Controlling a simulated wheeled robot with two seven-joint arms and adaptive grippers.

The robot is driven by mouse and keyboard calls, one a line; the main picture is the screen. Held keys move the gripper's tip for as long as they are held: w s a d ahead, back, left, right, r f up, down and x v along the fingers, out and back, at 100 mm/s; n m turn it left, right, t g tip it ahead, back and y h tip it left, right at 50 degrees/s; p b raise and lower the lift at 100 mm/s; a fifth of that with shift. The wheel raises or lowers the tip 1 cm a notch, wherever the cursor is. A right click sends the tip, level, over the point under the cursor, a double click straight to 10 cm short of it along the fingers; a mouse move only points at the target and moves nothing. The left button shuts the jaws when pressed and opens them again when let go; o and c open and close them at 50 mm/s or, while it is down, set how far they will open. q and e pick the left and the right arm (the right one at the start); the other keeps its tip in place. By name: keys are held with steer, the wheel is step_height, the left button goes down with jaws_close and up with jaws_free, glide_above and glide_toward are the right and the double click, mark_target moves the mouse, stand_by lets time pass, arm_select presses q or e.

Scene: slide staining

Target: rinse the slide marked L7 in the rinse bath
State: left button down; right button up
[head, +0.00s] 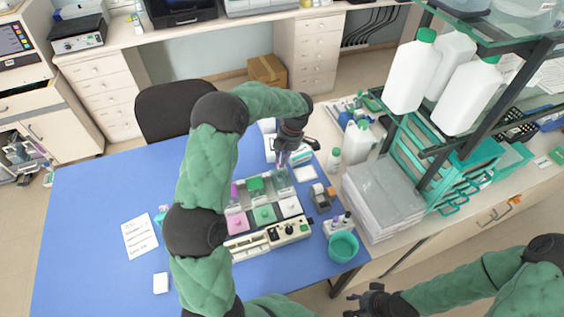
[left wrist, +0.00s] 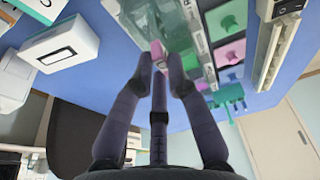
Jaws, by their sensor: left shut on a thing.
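My left gripper (head: 281,160) is above the back right end of the staining station (head: 283,238). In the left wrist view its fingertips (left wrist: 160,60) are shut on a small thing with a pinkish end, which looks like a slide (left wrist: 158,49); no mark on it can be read. Clear-walled baths (left wrist: 185,28) lie just beyond the fingertips. I cannot tell whether the slide is inside a bath or above one. The station has pink (head: 237,222), green (head: 264,214) and white (head: 290,206) compartments in front. My right gripper (head: 362,304) is low at the right, away from the station.
A teal cup (head: 343,246) and a small bottle rack (head: 338,225) stand right of the station. A tape dispenser (head: 322,196) is behind them. A written sheet (head: 140,236) and a white block (head: 160,283) lie at left. The blue mat (head: 90,215) is mostly clear there.

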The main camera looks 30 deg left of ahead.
arm_select(q)
steer(key=shift+r+p, duration=0.95)
steer(key=shift+r, duration=1.85)
